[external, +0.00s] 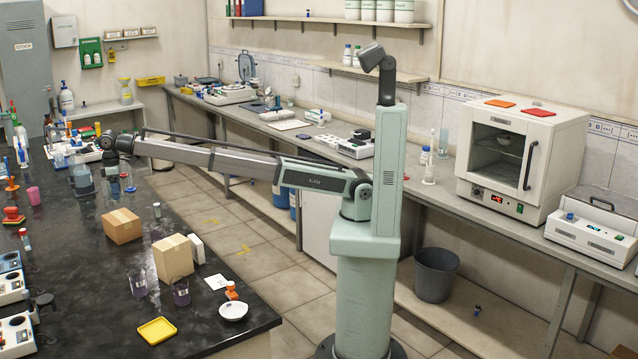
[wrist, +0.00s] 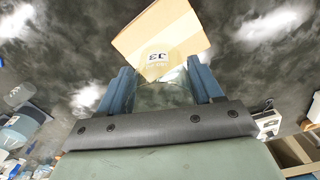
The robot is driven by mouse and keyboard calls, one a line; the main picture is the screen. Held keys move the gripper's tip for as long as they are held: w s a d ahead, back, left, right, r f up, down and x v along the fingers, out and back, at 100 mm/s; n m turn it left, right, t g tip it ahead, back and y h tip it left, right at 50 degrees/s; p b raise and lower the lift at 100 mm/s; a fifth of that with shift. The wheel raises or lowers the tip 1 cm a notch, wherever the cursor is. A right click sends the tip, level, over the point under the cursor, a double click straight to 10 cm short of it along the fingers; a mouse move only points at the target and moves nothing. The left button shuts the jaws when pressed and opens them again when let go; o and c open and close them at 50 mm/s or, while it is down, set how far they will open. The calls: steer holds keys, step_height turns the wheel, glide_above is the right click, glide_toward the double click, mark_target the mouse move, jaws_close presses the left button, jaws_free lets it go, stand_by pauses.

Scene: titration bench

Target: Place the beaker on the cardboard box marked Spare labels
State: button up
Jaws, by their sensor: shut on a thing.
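My gripper (wrist: 162,92) has its two blue fingers closed on a clear glass beaker (wrist: 165,97). The beaker's see-through wall shows between the fingers, with a small marking seen upside down near its far edge. In the external view my gripper (external: 114,186) hangs down over the left part of the black bench, and the held beaker is hard to make out there. A cardboard box (wrist: 165,28) lies just beyond the fingers in the wrist view. The external view has two cardboard boxes, a flatter one (external: 121,227) and a taller one (external: 173,260). No "Spare labels" marking is legible.
Two purple-tinted glass vessels (external: 138,286) (external: 181,294) stand in front of the taller box. A yellow tray (external: 157,331), a white dish (external: 233,311) and an orange-handled item (external: 231,290) are nearby. Bottles and instruments crowd the bench's left side.

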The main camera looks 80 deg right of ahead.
steer(key=shift+f, duration=3.35)
steer(key=shift+f, duration=0.15)
steer(key=o, duration=1.1)
steer(key=shift+c, duration=0.2)
step_height(320, 180, up, 12)
steer(key=shift+r, duration=0.2)
